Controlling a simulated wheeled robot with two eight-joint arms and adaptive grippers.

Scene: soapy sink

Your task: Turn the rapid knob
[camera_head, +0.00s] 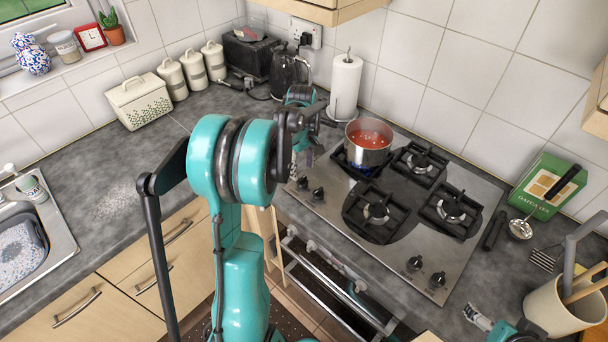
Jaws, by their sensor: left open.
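The steel gas hob (395,262) has two dark knobs at its left front, one (303,184) and another (318,194). Two more knobs, one (415,263) and another (437,280), sit at its right front. I cannot read which is labelled rapid. My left gripper (308,158) is open and empty, just above and behind the left knob pair, left of the pot. My arm partly hides it. My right gripper (478,317) shows only in part at the lower right, in front of the hob; its jaws cannot be made out.
A pot of red soup (368,150) stands on the back left burner over a blue flame. A paper towel roll (345,88) and kettle (290,70) stand behind. A ladle (521,228), green box (545,187) and utensil pot (556,305) are at the right. The left worktop is mostly clear.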

